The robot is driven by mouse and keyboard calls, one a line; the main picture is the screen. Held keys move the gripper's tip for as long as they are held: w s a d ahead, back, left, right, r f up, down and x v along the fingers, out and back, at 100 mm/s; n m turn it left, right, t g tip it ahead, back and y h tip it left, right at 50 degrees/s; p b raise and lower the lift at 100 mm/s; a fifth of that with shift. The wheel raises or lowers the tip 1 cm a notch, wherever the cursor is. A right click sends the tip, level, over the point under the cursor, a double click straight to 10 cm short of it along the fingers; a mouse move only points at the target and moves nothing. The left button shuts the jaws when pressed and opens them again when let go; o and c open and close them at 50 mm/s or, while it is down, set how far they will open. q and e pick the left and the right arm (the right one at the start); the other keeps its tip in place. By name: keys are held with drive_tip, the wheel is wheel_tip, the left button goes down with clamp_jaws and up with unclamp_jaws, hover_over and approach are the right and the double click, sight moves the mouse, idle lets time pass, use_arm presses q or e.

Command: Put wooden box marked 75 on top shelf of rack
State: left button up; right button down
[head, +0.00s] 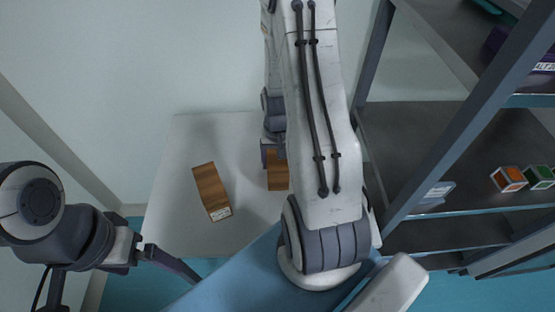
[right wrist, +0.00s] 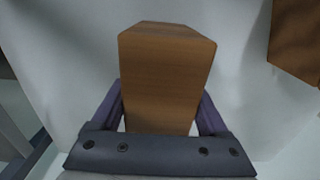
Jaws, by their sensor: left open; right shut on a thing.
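A wooden box (head: 278,172) is between the fingers of my right gripper (head: 273,152), at the table's middle, partly hidden by my arm. In the right wrist view the box (right wrist: 165,80) stands between both purple fingers (right wrist: 160,118), which are shut on it. No marking shows on its visible faces, so I cannot read a 75. I cannot tell whether it touches the table. A second wooden box (head: 210,188) with a small unreadable label lies to its left. The rack (head: 440,130) stands at the right; its upper shelf (head: 450,40) is partly cut off. My left gripper (head: 170,262) is open and empty.
The white table (head: 175,225) is otherwise clear. A middle rack shelf holds an orange-faced cube (head: 508,179), a green-faced cube (head: 540,177) and a pale blue item (head: 437,192). A purple labelled item (head: 498,40) is higher up. A rack post (head: 465,125) stands near my right arm.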

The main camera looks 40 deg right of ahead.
drive_tip(key=shift+f, duration=0.15)
unclamp_jaws()
